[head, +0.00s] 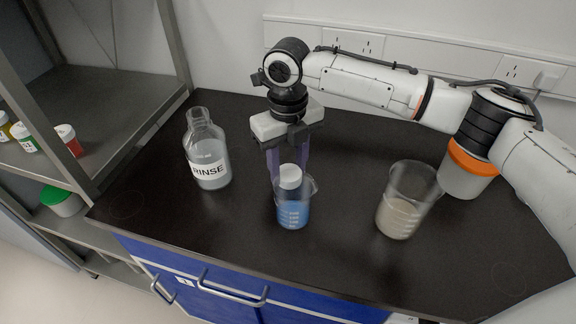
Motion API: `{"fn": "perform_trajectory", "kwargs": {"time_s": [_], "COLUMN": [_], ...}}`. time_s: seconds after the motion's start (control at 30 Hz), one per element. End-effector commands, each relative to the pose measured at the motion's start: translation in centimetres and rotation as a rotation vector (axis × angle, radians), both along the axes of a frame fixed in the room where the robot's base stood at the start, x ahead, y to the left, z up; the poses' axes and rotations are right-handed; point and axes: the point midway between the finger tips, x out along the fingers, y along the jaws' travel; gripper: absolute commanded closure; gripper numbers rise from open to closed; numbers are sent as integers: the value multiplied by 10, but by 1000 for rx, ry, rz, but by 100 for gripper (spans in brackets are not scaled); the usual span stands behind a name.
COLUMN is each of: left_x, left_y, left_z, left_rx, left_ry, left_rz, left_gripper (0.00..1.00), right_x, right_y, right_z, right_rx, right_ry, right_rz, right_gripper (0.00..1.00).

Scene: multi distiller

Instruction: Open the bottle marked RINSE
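The bottle marked RINSE (208,160) stands upright at the left of the black bench top. It is clear, with a white label and pale liquid, and its neck shows no cap. My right gripper (290,172) comes down from an arm that enters from the right. Its two purple fingers flank a white cylindrical piece that looks like a cap (290,177), and appear shut on it. The white piece is at the mouth of a beaker of blue liquid (293,213); whether it touches the beaker I cannot tell. My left gripper is not in view.
A metal shelf (85,105) with small capped jars is at the left. Bare bench (245,125) lies between bottle and gripper.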

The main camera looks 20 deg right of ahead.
Motion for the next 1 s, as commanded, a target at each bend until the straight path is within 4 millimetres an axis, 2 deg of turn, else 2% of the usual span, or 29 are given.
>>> {"fn": "perform_trajectory", "kwargs": {"time_s": [0.13, 0.17, 0.27, 0.57, 0.67, 0.77, 1.0], "left_x": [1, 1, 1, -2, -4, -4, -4], "left_y": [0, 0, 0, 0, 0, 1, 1], "left_z": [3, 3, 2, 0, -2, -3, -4], "left_rx": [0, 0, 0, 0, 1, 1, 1], "left_ry": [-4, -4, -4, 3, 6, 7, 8], "left_rz": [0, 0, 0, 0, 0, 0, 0], "left_gripper": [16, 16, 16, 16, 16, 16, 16], "right_x": [0, 0, 0, 0, 1, 1, 1], "right_y": [0, 0, 0, 0, 0, 1, 1], "right_z": [-3, -3, -3, -2, 6, 21, 73], "right_rx": [0, 0, 0, 0, 1, 2, 1], "right_ry": [2, 1, 1, -1, -3, -4, -3], "right_rz": [0, 0, 0, 0, 0, 0, 0], "right_gripper": [87, 57, 42, 42, 42, 42, 42]}}
